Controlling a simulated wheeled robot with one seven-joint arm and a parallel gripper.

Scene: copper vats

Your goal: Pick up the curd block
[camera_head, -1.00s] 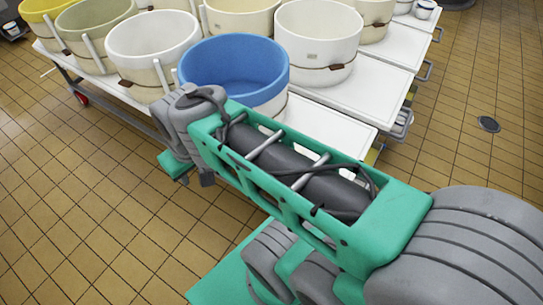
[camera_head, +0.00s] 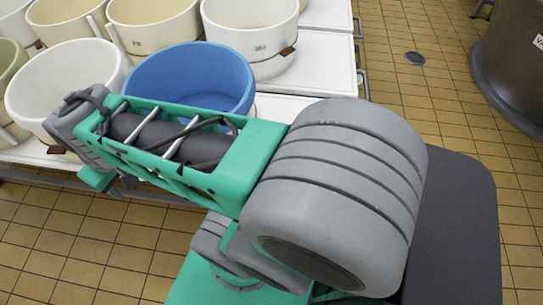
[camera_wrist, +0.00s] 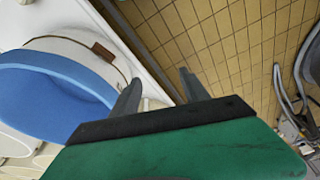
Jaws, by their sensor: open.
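I see no curd block in either view. My gripper (camera_wrist: 158,88) shows in the wrist view with its two grey fingers apart and nothing between them. It is beside a blue tub (camera_wrist: 50,92) and over the edge of a white table, with tiled floor beyond. In the head view the blue tub (camera_head: 210,72) stands behind my arm, which hides its lower front. The part of its inside that shows is empty. The gripper fingers cannot be made out in the head view.
Several cream and white tubs crowd the white table (camera_head: 290,108), including a white tub (camera_head: 62,78) left of the blue one and a cream tub (camera_head: 250,28) behind it. A large dark vat (camera_head: 515,60) stands at the right.

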